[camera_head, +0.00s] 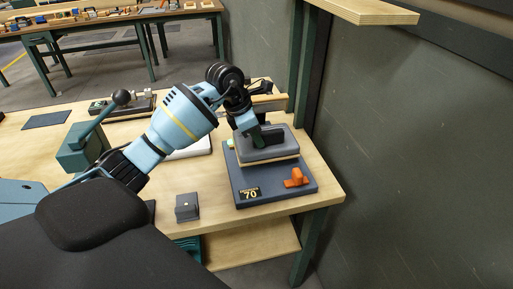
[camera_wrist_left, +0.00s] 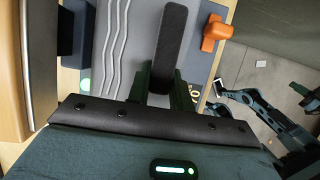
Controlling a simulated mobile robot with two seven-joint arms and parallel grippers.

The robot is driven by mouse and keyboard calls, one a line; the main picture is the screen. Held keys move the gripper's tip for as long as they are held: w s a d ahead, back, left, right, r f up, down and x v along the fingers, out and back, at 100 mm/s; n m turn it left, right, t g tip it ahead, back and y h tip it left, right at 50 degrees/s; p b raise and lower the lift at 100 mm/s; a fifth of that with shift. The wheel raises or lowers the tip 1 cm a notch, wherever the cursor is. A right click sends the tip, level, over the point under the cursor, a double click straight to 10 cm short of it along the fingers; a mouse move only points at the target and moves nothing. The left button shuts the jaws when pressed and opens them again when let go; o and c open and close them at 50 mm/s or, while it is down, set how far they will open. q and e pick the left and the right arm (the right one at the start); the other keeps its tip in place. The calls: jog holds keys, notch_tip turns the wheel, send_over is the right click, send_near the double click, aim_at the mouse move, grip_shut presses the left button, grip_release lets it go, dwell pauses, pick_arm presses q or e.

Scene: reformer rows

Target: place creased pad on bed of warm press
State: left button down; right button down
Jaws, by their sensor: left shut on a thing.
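The creased pad (camera_head: 275,153) is a thick grey slab. In the left wrist view the pad (camera_wrist_left: 125,45) shows pale wavy lines and a black bar handle (camera_wrist_left: 172,45). My left gripper (camera_head: 268,137) is shut on this handle from above. The warm press (camera_head: 246,200) is a dark blue base with a "70" label and an orange latch (camera_head: 296,178). The pad is over its middle, roughly level, above a pale layer. I cannot tell whether the pad touches the bed beneath, which is hidden. An arm shows small in the left wrist view; its tip is unclear.
The press stands near the right end of the wooden table (camera_head: 325,191), close to a grey wall (camera_head: 420,150). A small dark block (camera_head: 187,207) sits at the front edge. A green lever device (camera_head: 83,147) stands at the left.

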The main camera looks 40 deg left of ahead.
aim_at(252, 142)
pick_arm(q)
jog(key=shift+f, duration=2.15)
jog(key=shift+f, duration=0.1)
jog(key=c, duration=1.3)
grip_release()
jog(key=shift+o, duration=0.2)
jog(key=v, duration=1.2)
jog(key=shift+d, duration=0.1)
